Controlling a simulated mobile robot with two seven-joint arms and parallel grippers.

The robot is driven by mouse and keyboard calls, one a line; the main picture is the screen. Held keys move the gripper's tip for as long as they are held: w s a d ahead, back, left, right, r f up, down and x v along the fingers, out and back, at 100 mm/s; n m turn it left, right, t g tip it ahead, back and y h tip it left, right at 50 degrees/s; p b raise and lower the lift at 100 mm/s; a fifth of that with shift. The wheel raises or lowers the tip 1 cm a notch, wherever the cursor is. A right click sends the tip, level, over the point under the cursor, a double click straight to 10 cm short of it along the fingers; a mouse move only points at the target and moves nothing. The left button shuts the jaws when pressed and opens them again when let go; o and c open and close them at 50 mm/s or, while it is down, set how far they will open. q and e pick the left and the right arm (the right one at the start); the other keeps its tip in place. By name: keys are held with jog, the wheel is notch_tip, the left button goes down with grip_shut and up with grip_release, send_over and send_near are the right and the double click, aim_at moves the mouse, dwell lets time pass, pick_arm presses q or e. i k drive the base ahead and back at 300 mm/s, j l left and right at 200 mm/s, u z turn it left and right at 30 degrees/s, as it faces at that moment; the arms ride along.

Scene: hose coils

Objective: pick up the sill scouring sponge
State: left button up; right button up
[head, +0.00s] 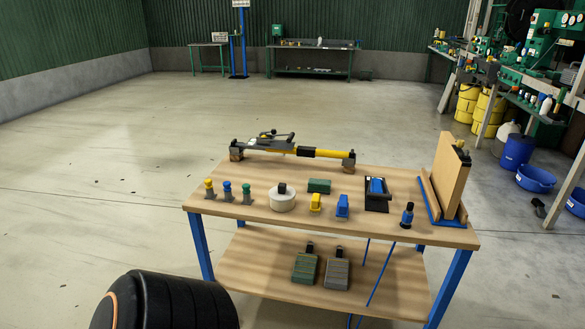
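A flat dark green block (319,186) lies on the wooden top of the blue-legged workbench (240,199), near the middle. It looks like a scouring sponge, but I cannot tell for sure that it is the sill one. On the lower shelf (257,272) lie a green-topped block (304,268) and a grey-topped block (336,273), each with a dark part at its back end. Neither of my grippers is in view.
Around the green block stand a white roll (283,201), a yellow item (315,202), a blue item (342,206) and a black tray (377,203). A yellow-black tool (320,153) lies at the back. An upright board (448,177) stands right. Floor left is clear.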

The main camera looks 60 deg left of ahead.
aim_at(323, 186)
jog(key=u, duration=1.8)
jog(key=z, duration=2.15)
jog(key=u, duration=2.15)
jog(key=i+z, duration=0.15)
jog(key=i, duration=0.15)
